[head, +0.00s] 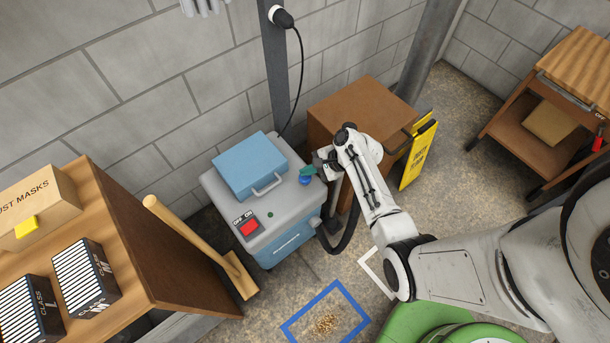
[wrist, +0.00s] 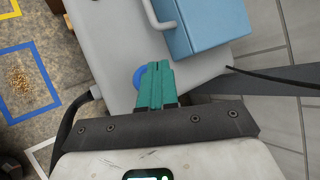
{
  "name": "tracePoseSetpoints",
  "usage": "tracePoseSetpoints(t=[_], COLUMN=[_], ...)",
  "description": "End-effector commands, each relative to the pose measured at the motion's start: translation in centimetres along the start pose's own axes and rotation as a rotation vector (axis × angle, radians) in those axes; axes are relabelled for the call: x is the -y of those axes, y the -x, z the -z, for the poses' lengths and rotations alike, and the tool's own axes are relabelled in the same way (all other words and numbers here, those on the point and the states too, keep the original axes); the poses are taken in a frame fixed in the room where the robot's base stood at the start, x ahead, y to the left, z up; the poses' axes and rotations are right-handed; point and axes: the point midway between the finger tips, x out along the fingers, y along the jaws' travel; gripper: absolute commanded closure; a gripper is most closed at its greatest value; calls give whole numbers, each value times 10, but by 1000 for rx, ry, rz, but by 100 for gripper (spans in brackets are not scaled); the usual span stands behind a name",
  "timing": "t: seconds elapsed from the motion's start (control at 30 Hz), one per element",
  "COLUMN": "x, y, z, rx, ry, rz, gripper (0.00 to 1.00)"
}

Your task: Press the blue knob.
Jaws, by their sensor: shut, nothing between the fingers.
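The blue knob (head: 306,180) sits on the grey top of the machine (head: 212,184), near its right edge. In the wrist view the blue knob (wrist: 139,77) is partly hidden behind my green fingers. My gripper (head: 308,171) is shut and empty, its tips right over or beside the knob. In the wrist view the shut fingertips of my gripper (wrist: 157,64) overlap the knob's right side. I cannot tell whether they touch it.
A blue box with a handle (head: 249,165) stands on the machine, close to my gripper. A brown cabinet (head: 350,100) and yellow sign (head: 418,155) stand to the right.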

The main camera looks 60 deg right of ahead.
Motion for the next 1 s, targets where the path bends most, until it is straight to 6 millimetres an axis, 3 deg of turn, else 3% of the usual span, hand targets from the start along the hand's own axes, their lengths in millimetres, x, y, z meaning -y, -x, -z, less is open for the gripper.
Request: tracePoseSetpoints(t=[1.0], x=[-6], y=[-8], z=[6], rx=[0], ry=[0], rz=[0], gripper=[100])
